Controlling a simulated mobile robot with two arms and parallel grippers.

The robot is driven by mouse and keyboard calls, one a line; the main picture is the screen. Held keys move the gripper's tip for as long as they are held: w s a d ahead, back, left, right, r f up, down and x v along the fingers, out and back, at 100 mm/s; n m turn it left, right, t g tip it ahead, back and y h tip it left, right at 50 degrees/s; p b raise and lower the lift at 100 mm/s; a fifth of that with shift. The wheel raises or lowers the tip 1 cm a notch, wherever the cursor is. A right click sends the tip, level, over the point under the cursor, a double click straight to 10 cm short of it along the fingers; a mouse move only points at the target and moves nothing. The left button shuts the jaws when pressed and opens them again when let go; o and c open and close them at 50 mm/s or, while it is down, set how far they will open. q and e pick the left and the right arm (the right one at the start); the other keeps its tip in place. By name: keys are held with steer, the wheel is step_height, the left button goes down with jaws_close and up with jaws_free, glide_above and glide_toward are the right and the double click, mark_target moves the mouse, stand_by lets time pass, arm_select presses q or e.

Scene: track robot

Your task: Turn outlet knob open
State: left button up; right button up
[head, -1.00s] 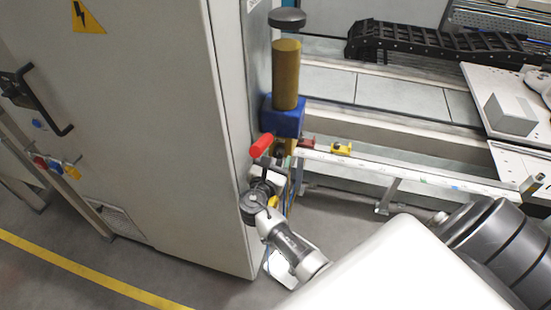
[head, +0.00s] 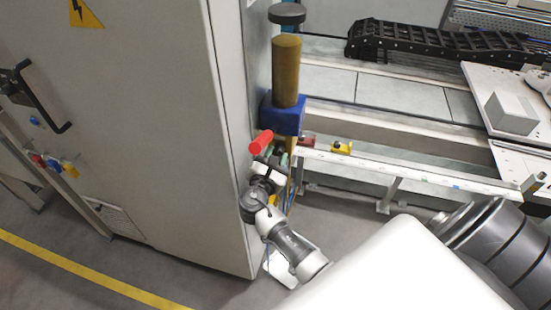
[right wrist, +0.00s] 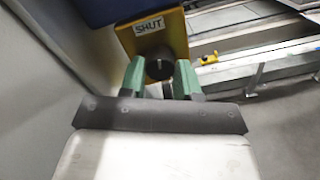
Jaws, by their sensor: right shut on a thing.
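The outlet knob (right wrist: 160,68) is a round dark knob on a yellow plate, below a label (right wrist: 152,28) that reads SHUT. My right gripper (right wrist: 160,82) has its green fingers on either side of the knob, shut on it. In the head view my right gripper (head: 277,160) is just below the red handle and the blue block (head: 283,116); the knob itself is hidden there. My left gripper is not in view.
A red handle (head: 261,142) sticks out close above my right gripper. A tall grey cabinet (head: 150,130) stands just to the left. A rail (head: 400,172) with a small yellow fitting (head: 341,147) runs to the right.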

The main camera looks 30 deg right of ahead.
steer(key=m+b, duration=0.4)
steer(key=m, duration=0.2)
steer(key=shift+f+y, duration=0.15)
steer(key=shift+y, duration=0.15)
steer(key=m+b, duration=0.2)
steer(key=m, duration=0.1)
steer(key=shift+m+b, duration=0.3)
steer(key=shift+m, duration=0.1)
arm_select(q)
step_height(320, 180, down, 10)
steer(key=b, duration=0.3)
arm_select(e)
steer(key=m, duration=0.3)
steer(key=shift+m+b, duration=0.55)
steer(key=shift+m, duration=0.55)
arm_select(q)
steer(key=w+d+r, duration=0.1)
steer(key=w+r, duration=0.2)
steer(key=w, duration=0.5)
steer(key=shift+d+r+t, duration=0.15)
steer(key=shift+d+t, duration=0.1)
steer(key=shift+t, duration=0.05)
arm_select(e)
steer(key=shift+r+m, duration=0.2)
steer(key=shift+m, duration=0.1)
steer(key=o, duration=0.9)
steer(key=shift+o, duration=0.2)
